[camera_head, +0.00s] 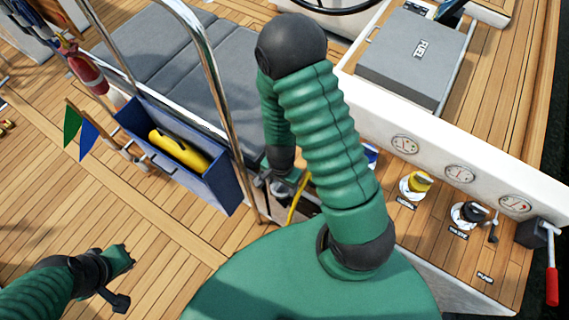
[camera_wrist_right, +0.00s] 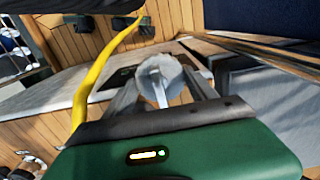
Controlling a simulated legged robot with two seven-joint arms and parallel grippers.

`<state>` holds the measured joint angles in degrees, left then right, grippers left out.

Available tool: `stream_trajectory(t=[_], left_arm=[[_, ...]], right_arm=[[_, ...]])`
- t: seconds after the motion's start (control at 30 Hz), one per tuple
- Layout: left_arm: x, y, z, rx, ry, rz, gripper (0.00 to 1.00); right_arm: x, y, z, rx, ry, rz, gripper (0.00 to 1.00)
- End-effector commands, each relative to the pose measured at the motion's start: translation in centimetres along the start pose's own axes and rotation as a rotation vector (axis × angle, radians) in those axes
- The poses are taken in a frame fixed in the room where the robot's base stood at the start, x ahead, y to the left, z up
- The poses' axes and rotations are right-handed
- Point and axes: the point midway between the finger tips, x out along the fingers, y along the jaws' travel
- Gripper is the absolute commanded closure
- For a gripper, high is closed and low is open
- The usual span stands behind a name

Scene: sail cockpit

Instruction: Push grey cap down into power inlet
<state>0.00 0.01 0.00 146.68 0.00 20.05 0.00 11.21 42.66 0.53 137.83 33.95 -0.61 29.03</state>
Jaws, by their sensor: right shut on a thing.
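My right gripper (camera_head: 282,182) reaches down beside the cockpit bench, partly hidden by my own arm. In the right wrist view its two fingers (camera_wrist_right: 163,92) are shut on a round grey cap (camera_wrist_right: 158,72) with a raised bar across its face. The power inlet cannot be made out; the cap and fingers may cover it. A dark plate (camera_wrist_right: 121,78) shows just beside the cap on the pale surface. My left gripper (camera_head: 122,262) hangs over the wooden deck at lower left, away from the cap; its finger opening is unclear.
A yellow cable (camera_wrist_right: 88,92) runs close beside the right gripper. A blue bin (camera_head: 190,165) with a yellow object stands left of it. A steel rail (camera_head: 213,85) rises close by. Winches, gauges and a red-handled lever (camera_head: 551,280) are at right. Open deck lies at lower left.

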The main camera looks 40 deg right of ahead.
Motion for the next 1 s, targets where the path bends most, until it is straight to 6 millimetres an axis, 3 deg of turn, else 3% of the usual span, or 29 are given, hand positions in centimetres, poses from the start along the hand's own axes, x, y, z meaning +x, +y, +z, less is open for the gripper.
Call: stream_trajectory(t=[0.2,0.5,0.77,1.0], left_arm=[[0.1,0.0,0.0,0.0,0.0,0.0,1.0],[-2.6,0.0,-0.6,0.0,0.0,0.0,1.0],[-2.4,0.0,-0.6,0.0,0.0,0.0,1.0],[-2.4,0.0,-0.6,0.0,0.0,0.0,1.0]], right_arm=[[-0.7,1.0,2.3,0.0,0.0,-0.001,0.83],[-3.5,1.1,2.5,0.001,0.001,-0.001,0.83],[-3.3,1.1,2.4,0.001,0.0,0.0,0.83],[-4.1,-0.9,3.0,-0.115,0.003,-0.004,0.83]])
